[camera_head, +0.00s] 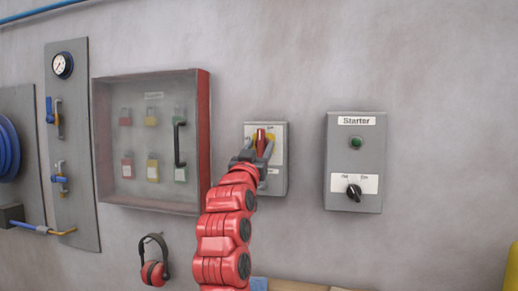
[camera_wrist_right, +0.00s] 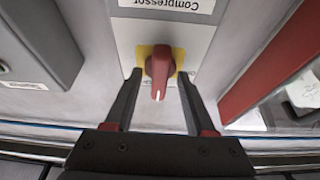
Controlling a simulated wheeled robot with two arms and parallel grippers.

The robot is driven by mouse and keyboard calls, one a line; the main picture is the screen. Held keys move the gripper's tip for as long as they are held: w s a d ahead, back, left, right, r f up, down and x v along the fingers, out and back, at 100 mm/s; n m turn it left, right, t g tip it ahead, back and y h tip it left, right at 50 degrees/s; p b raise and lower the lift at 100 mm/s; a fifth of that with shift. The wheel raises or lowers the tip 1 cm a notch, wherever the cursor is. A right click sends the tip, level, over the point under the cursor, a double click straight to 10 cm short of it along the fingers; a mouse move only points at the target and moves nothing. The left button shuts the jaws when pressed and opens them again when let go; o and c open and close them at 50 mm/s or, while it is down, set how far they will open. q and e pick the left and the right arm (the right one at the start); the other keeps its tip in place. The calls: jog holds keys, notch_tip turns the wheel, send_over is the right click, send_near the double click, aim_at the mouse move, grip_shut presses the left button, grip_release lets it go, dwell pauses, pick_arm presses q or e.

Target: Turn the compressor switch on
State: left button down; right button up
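The compressor switch is a red knob (camera_head: 261,139) on a yellow plate, on a grey wall box (camera_head: 279,181). In the right wrist view the knob (camera_wrist_right: 159,66) shows upside down under an inverted "Compressor" label (camera_wrist_right: 168,6). Its white pointer mark runs along the knob's length, and the knob stands upright in the head view. My right gripper (camera_head: 258,151) is at the switch, its open fingers (camera_wrist_right: 158,78) on either side of the knob with a visible gap on each side. My left gripper is not in view.
A red-framed lockout cabinet (camera_head: 203,140) hangs close left of the switch. A starter box (camera_head: 340,200) with a green button and black knob hangs to the right. Ear defenders (camera_head: 153,272) hang below. A panel (camera_head: 76,205) with valves and gauge is farther left.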

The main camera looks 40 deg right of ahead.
jog(key=v, duration=1.7)
jog(key=shift+f, duration=0.2)
jog(key=shift+s, duration=0.1)
